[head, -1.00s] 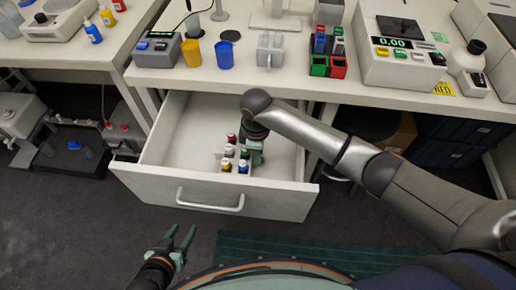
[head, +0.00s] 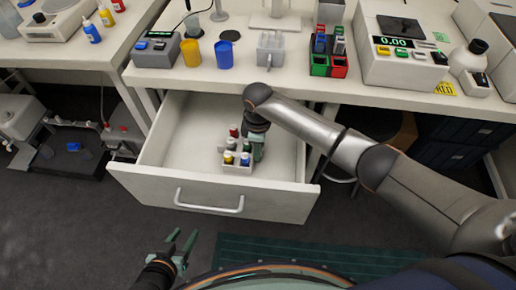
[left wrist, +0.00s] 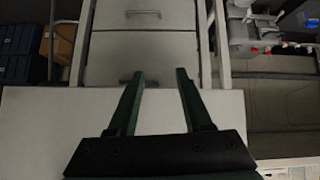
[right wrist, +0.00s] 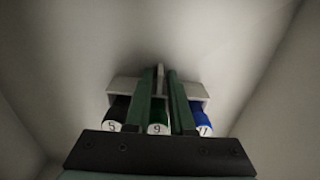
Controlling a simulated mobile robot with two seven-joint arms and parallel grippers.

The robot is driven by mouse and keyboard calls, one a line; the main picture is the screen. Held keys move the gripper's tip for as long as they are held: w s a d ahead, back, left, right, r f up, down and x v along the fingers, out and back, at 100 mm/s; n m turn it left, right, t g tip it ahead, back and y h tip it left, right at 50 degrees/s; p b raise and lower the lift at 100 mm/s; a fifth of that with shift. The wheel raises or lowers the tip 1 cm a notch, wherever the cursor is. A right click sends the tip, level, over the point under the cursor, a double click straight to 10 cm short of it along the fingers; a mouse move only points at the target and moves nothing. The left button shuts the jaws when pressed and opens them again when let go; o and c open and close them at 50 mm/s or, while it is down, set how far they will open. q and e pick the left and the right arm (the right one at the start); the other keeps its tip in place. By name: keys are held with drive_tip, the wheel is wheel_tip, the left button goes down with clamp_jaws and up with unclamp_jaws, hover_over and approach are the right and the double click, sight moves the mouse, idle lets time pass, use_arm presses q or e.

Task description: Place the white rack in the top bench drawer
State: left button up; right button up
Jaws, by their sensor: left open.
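The top bench drawer (head: 150,188) is pulled open under the bench. The white rack (head: 237,169) is inside it, towards the front right, upright and holding several vials with coloured caps. I cannot tell whether its base touches the drawer floor. In the right wrist view the rack (right wrist: 121,87) shows numbered caps on both sides of the fingers. My right gripper (head: 257,151) reaches down into the drawer, its fingers (right wrist: 166,73) close together on the rack's middle part. My left gripper (head: 181,238) is open and empty, in front of the drawer and low in the head view.
The bench top (head: 290,83) above holds a yellow cup (head: 191,53), a blue cup (head: 224,55), a coloured block rack (head: 329,55) and a balance (head: 405,55). The drawer's left and back floor is clear. Its walls stand close around my right gripper.

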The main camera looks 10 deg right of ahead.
drive_tip(key=shift+o, duration=1)
use_arm(q)
drive_tip(key=shift+s+a+r+p, duration=0.35)
drive_tip(key=shift+a+r+p, duration=0.25)
drive_tip(key=shift+p, duration=0.55)
use_arm(e)
wheel_tip(320, 180, up, 12)
drive_tip(key=shift+r, duration=0.2)
use_arm(q)
drive_tip(key=shift+w+r, duration=0.1)
drive_tip(key=shift+w, duration=0.1)
drive_tip(key=shift+c, duration=0.2)
